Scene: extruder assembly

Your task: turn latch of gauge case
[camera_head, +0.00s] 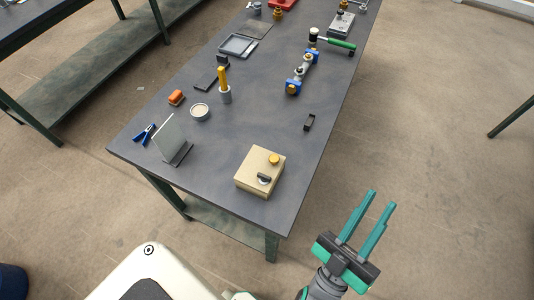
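The gauge case looks to be the tan box (258,173) near the front corner of the grey table. A yellow round knob (274,159) sits on its top. A small dark and silver latch (264,179) sits on the top nearer the front edge. The box looks closed. My gripper (372,210) is to the right of the table, off its edge and apart from the box. Its two teal fingers are spread with a gap between them, and nothing is held.
On the table (225,187), an upright grey plate (172,140) stands left of the box, with blue pliers (145,133) beyond it. A small black part (309,121) lies behind and to the right. A green-handled hammer (338,43) and blue clamps (294,86) lie farther back.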

